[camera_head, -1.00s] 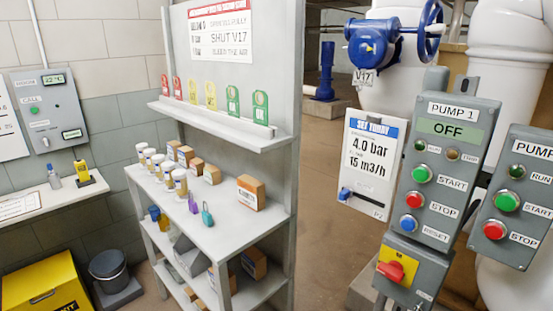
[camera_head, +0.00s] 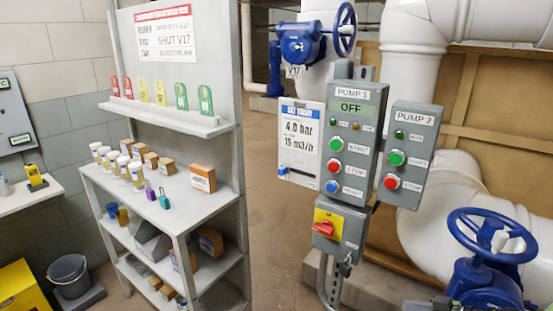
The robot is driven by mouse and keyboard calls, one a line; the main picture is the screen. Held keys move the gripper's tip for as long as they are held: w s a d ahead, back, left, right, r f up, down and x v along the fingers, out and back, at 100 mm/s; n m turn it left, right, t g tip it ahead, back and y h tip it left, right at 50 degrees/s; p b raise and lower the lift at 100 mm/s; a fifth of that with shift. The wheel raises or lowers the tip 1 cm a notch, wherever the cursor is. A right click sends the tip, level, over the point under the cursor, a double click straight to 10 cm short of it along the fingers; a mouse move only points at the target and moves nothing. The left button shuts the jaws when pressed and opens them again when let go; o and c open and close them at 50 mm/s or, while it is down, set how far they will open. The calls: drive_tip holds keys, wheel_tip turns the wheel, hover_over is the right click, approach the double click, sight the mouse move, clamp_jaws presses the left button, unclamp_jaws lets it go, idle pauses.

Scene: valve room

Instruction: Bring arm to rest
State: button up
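Neither my arm nor my gripper shows clearly in the head view, so its pose and its fingers cannot be seen. In front of me stands a grey PUMP 1 control box (camera_head: 352,145) on a post, with its display reading OFF. A PUMP 2 box (camera_head: 411,155) is beside it on the right. Below PUMP 1 is a red and yellow rotary switch (camera_head: 325,229).
A grey shelf unit (camera_head: 150,197) with jars, small boxes and coloured tags stands at left. A blue handwheel valve (camera_head: 490,250) is near at lower right, and a blue valve V17 (camera_head: 305,45) is behind. A bucket (camera_head: 69,275) is at lower left. Brown floor (camera_head: 275,190) shows between shelf and pumps.

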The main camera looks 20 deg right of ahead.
drive_tip(key=w+a+r+g+h+p, duration=0.3)
drive_tip(key=a+r+g+p, duration=0.25)
drive_tip(key=a+r, duration=1.3)
drive_tip(key=s+a+r+m+h+p, duration=0.1)
drive_tip(key=s+a+r, duration=0.2)
drive_tip(key=s+a, duration=0.2)
drive_tip(key=s+a+r+m+h+p, duration=0.2)
drive_tip(key=s+a, duration=0.4)
drive_tip(key=s, duration=0.4)
drive_tip(key=shift+a+r+h, duration=0.15)
drive_tip(key=shift+r+h, duration=0.15)
drive_tip(key=shift+r, duration=0.25)
drive_tip(key=shift+s+t, duration=0.1)
drive_tip(key=shift+t, duration=0.15)
